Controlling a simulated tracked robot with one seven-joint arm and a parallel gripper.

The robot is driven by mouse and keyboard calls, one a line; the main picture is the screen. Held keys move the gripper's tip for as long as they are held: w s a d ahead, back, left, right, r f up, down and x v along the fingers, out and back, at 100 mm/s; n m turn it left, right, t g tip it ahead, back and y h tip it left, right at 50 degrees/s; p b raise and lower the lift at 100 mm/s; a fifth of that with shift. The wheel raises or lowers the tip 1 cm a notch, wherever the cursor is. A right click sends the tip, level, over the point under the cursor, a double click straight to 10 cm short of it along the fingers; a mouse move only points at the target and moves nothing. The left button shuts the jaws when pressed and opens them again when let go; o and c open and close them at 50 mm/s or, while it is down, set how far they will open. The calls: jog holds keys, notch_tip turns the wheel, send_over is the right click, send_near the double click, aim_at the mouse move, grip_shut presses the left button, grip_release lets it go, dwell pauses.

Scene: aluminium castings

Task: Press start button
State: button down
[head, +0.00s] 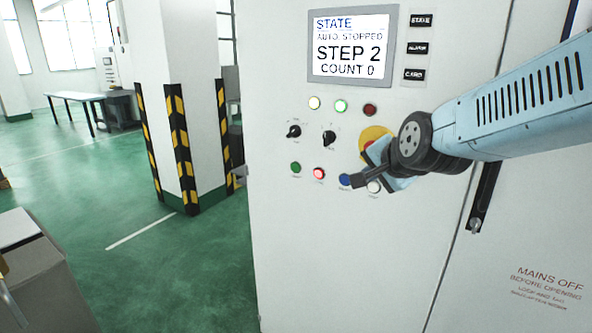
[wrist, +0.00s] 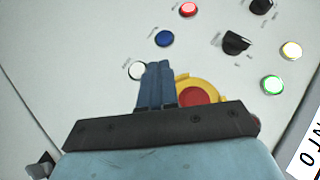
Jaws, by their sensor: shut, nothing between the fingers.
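The control panel (head: 290,215) is the pale front of a tall cabinet. Its lower row has a green button (head: 295,168), a lit red button (head: 319,173), a blue button (head: 345,180) and a white button (head: 374,186). Their small labels are unreadable, so none is marked legibly as start. My gripper (head: 356,181) is shut and empty in front of the row's right end. In the wrist view its fingertips (wrist: 160,65) overlap the edge of the white button (wrist: 137,70); contact cannot be told. The green button is outside the wrist view.
A yellow-ringed red emergency stop (wrist: 198,94) lies close beside the fingers, partly hidden. Two black rotary switches (head: 293,131) and three lamps (head: 341,106) sit above the buttons. The screen (head: 350,50) reads "AUTO, STOPPED", "STEP 2", "COUNT 0". A striped pillar (head: 180,140) stands left.

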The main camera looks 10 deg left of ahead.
aim_at(295, 167)
jog(key=w+a+f+m+t+y, duration=0.1)
jog(key=a+f+m+t, duration=0.1)
jog(key=a+m, duration=0.5)
jog(key=w+a+f+m+t+y, duration=0.1)
jog(key=a+f+m+t, duration=0.2)
jog(key=a+m, duration=0.4)
jog(key=a+f, duration=0.1)
jog(key=a, duration=0.8)
jog(key=shift+w+f+t+y, duration=0.3)
jog(key=shift+f, duration=0.1)
jog(key=shift+w, duration=0.1)
jog(key=shift+w+d, duration=0.55)
jog(key=shift+w, duration=0.75)
jog(key=shift+w+d, duration=0.55)
jog(key=shift+w, duration=0.8)
jog(key=shift+w+d, duration=0.55)
jog(key=shift+w, duration=0.75)
jog(key=shift+w, duration=0.1)
jog(key=shift+w+d+r, duration=0.1)
jog(key=shift+w+d, duration=0.1)
jog(key=shift+w, duration=0.15)
